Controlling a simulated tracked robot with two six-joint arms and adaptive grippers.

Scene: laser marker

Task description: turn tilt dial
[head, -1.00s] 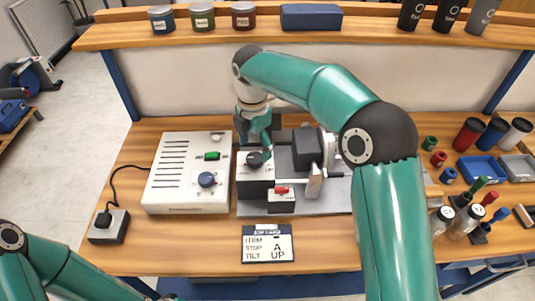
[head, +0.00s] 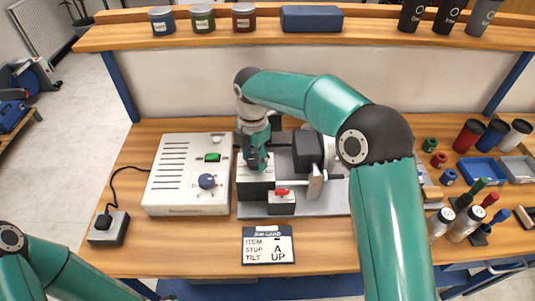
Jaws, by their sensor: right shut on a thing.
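The tilt dial (head: 255,163) is a dark knob on the white top of a small block at the left of the grey marker fixture (head: 315,208). My right gripper (head: 256,160) points down over the block and is shut on the dial, hiding much of it.
A white control box (head: 187,180) with a green switch and blue knob stands left of the fixture. A red-handled part (head: 282,192) sits in front of the dial block. Tumblers, trays and bottles fill the right side. The shelf (head: 375,35) runs behind.

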